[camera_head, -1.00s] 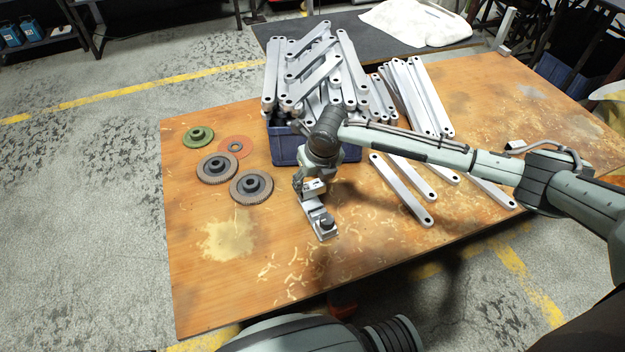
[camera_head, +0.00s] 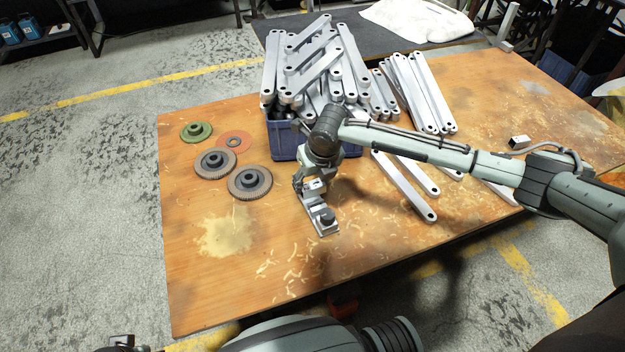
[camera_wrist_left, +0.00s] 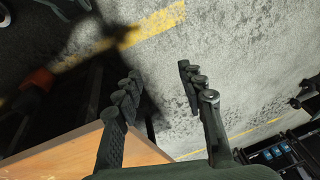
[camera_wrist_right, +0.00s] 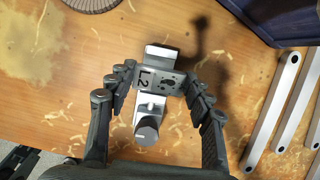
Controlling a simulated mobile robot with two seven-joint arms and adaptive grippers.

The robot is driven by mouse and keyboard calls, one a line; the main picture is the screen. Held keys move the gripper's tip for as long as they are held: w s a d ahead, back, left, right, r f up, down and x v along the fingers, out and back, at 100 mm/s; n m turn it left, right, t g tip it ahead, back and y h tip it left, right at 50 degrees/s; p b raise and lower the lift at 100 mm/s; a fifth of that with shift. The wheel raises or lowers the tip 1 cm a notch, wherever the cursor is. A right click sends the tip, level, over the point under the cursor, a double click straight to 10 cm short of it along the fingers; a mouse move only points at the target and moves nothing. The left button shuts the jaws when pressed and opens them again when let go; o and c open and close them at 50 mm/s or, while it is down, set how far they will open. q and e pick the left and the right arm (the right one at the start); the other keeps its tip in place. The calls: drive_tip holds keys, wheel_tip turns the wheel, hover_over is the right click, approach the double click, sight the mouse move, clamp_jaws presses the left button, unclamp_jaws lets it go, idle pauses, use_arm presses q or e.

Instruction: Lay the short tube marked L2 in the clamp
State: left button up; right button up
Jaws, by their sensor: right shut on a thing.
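The short tube marked L2 (camera_wrist_right: 158,80) is a grey metal piece with its marking facing up in the right wrist view. My right gripper (camera_wrist_right: 160,88) is shut on it, a finger at each side. In the head view the tube (camera_head: 315,184) shows at the gripper's (camera_head: 308,188) tips. The metal clamp (camera_head: 324,222), with a dark knob, is on the table directly under the tube; it also shows in the right wrist view (camera_wrist_right: 149,104). I cannot tell whether the tube touches the clamp's seat. My left gripper (camera_wrist_left: 160,85) is open and empty, beyond the table's edge.
A blue crate (camera_head: 284,143) heaped with metal bars stands behind the clamp. Loose bars (camera_head: 404,188) lie to the right. Several grinding discs (camera_head: 214,163) lie to the left. A small block (camera_head: 518,142) sits at far right. The table's front left is clear except shavings.

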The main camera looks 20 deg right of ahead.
drive_tip(key=shift+f+b, duration=0.5)
use_arm(q)
drive_tip(key=shift+w+a+b+v, duration=0.1)
drive_tip(key=shift+b+v, duration=0.05)
drive_tip(key=shift+v, duration=0.65)
drive_tip(key=shift+w+a+b+v, duration=0.1)
drive_tip(key=shift+w+b+v, duration=0.1)
drive_tip(key=shift+v, duration=0.65)
drive_tip(key=shift+w+a+b+v, duration=0.1)
drive_tip(key=shift+b+v, duration=0.05)
drive_tip(key=shift+v, duration=0.65)
use_arm(e)
drive_tip(key=shift+f, duration=1.35)
use_arm(q)
drive_tip(key=shift+s+r, duration=0.1)
drive_tip(key=shift+r, duration=0.1)
drive_tip(key=shift+a, duration=0.1)
use_arm(e)
drive_tip(key=o, duration=1.3)
drive_tip(key=shift+c, duration=0.2)
use_arm(q)
drive_tip(key=shift+t, duration=0.3)
use_arm(e)
drive_tip(key=v, duration=1.2)
